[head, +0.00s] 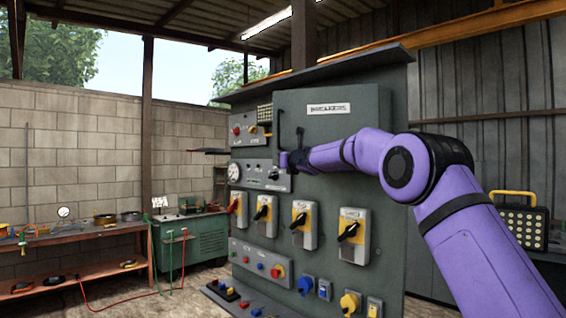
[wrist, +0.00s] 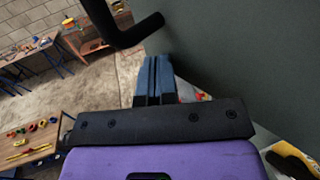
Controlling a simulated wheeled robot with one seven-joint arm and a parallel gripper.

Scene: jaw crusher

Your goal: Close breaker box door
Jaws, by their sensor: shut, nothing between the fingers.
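The grey breaker box door (head: 345,125) carries a "BREAKERS" label and sits high on the control panel. It looks flush with its box or nearly so; I cannot tell whether a small gap remains. A black door handle (head: 299,137) is on its left edge, and it also shows in the wrist view (wrist: 122,32). My gripper (head: 284,160) is at the door's lower left edge, just below the handle. In the wrist view its blue fingers (wrist: 155,62) are together and empty, beside the grey door surface. Contact with the door is unclear.
Below the door are several rotary switches (head: 305,225) on the panel (head: 385,270). A gauge plate (head: 258,175) is left of my gripper. A green cabinet (head: 190,245) and a workbench (head: 85,236) stand farther left. A work lamp (head: 521,225) is at the right.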

